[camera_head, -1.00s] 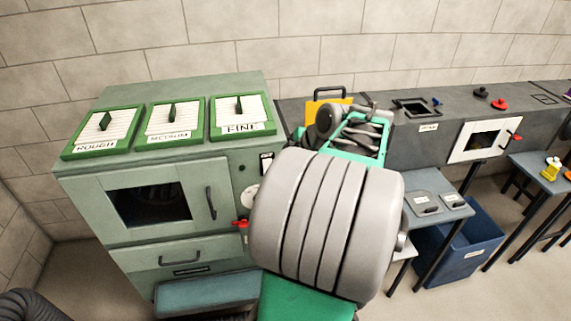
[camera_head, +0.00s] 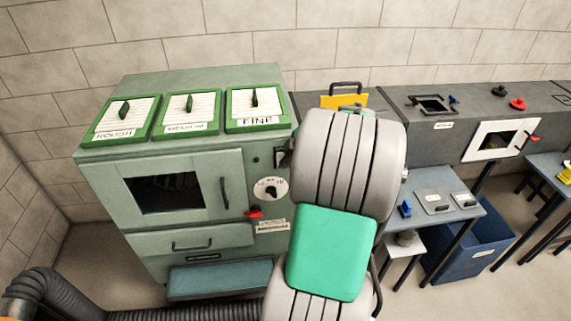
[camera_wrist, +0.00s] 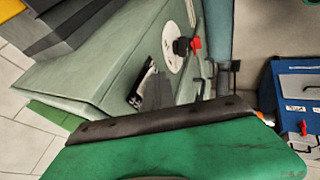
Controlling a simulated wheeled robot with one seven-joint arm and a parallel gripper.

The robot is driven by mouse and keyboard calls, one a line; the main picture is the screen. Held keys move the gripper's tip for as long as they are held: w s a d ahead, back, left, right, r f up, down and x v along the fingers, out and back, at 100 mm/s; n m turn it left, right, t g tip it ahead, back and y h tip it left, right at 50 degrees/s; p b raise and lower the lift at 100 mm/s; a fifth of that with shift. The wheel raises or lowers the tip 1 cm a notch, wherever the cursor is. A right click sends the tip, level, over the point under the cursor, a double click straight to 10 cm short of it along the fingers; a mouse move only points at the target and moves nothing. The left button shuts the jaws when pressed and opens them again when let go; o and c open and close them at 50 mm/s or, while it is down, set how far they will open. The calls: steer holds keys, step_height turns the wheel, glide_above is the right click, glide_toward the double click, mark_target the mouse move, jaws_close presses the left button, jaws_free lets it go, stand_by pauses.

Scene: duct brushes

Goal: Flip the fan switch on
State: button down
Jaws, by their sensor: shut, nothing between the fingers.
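The green cabinet (camera_head: 190,240) stands left of my arm and carries a small dark switch plate (camera_head: 280,157) high on its front right, partly hidden by my arm. In the wrist view what looks like the same switch plate (camera_wrist: 142,86), black with a white part, lies just beyond my gripper. My gripper (camera_wrist: 158,90) is shut and empty; its grey tip appears close beside the plate. I cannot tell whether they touch, nor the switch's position. In the head view my arm hides the gripper.
A white dial (camera_head: 270,189) with a black knob and a red lever (camera_head: 254,212) sit below the switch plate. Filter frames marked rough, medium and fine (camera_head: 256,108) lie on top. A black hose (camera_head: 60,290) runs along the front. A grey bench (camera_head: 445,110) and blue bin (camera_head: 470,250) are right.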

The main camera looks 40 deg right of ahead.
steer(key=shift+w+d+r, duration=0.1)
steer(key=shift+w+r, duration=0.05)
steer(key=shift+r, duration=0.7)
steer(key=s+a+r+b, duration=0.2)
steer(key=s+r, duration=0.6)
steer(key=s, duration=0.1)
steer(key=shift+r, duration=0.25)
